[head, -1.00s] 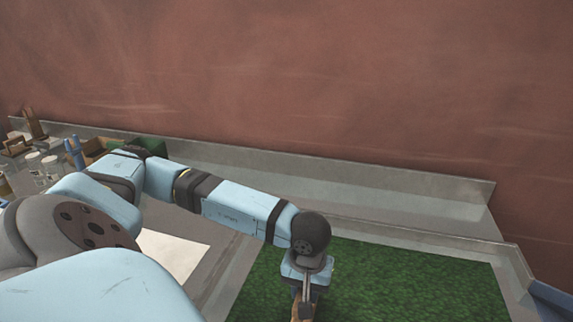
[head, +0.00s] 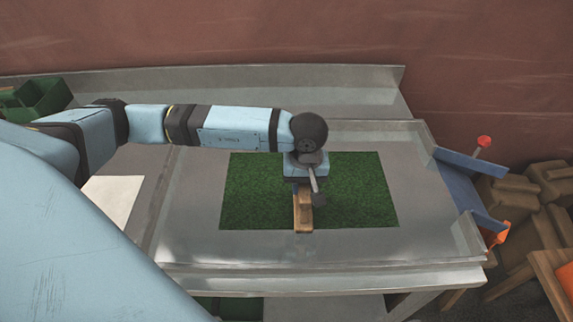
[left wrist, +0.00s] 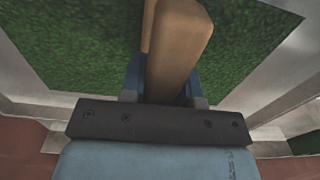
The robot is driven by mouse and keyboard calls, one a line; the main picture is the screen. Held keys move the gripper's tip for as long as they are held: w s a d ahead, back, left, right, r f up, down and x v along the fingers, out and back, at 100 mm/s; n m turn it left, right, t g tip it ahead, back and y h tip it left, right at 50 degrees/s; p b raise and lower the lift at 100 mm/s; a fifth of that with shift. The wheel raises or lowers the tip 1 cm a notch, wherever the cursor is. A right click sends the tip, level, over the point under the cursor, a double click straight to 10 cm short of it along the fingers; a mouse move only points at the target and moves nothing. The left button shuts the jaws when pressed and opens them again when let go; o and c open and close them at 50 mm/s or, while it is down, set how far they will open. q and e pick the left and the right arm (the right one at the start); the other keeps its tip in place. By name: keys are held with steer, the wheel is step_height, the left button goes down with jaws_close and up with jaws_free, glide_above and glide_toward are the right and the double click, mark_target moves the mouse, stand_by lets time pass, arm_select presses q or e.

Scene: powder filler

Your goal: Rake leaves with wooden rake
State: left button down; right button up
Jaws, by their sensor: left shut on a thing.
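My left gripper (head: 303,186) points down over the green grass mat (head: 358,190) on the grey table. It is shut on a wooden piece (head: 302,212), likely the rake's handle. In the left wrist view the wooden piece (left wrist: 177,45) stands between the two fingers (left wrist: 165,92), with the mat (left wrist: 85,40) behind it. The rake's head and teeth cannot be made out. I see no loose leaves on the mat. My right gripper is not in view.
The table has a raised metal rim (head: 270,270). A white sheet (head: 112,196) lies to the left, and green bins (head: 40,97) stand at the back left. A blue piece (head: 468,185) is at the right edge. Brown sacks (head: 515,195) lie beyond it.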

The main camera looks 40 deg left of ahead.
arm_select(q)
steer(key=w+d+b, duration=1.7)
steer(key=w+d, duration=0.8)
steer(key=w, duration=0.2)
step_height(320, 180, up, 6)
steer(key=p, duration=0.3)
steer(key=shift+d+r, duration=0.15)
steer(key=shift+r, duration=0.05)
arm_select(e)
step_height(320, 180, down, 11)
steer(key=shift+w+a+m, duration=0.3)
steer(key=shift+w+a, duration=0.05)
